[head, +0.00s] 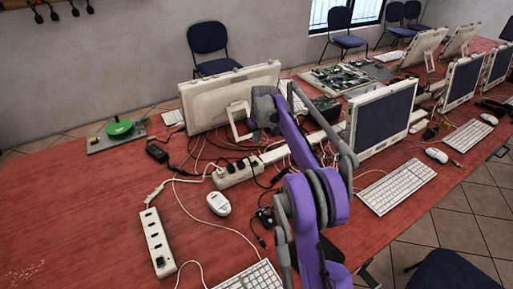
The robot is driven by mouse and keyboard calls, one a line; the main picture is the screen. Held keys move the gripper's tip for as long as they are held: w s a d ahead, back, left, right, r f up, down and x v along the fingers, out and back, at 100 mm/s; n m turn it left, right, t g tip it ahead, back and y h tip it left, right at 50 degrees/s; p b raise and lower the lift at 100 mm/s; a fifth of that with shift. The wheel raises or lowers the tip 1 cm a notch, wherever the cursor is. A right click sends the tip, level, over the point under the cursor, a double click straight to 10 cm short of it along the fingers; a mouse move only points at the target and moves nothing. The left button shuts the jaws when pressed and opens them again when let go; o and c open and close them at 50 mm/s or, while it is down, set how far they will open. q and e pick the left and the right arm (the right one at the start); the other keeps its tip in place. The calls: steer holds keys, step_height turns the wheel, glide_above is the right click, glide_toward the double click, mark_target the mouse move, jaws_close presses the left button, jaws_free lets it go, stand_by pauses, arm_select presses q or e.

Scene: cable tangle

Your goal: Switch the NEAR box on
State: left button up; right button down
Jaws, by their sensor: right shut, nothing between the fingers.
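A white power strip (154,240) lies flat on the red table at the front left, the nearer of two socket boxes. It has a row of dark sockets and a dark part at its front end, too small to read as on or off. A second white strip (238,172) with black plugs in it lies farther back. My purple right arm reaches up from the bottom. Its grey right gripper (265,112) is shut and empty, beyond the second strip and in front of the white monitor's back, well away from the nearer strip. My left gripper is not in view.
Cables tangle around the second strip and behind my right arm. A white mouse (218,203), a black adapter (157,152) and a keyboard (250,277) lie around the strips. A monitor (228,98) stands behind. The table's left side is mostly clear.

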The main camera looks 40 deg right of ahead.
glide_above(254, 163)
steer(key=f, duration=1.1)
steer(key=shift+s+d, duration=0.2)
steer(key=shift+d, duration=0.05)
steer(key=shift+d+f, duration=0.1)
steer(key=shift+f, duration=0.7)
steer(key=shift+s+d+f+y, duration=0.1)
steer(key=shift+d+f+y, duration=0.25)
steer(key=shift+y, duration=0.25)
steer(key=shift+a, duration=0.2)
steer(key=shift+a, duration=0.9)
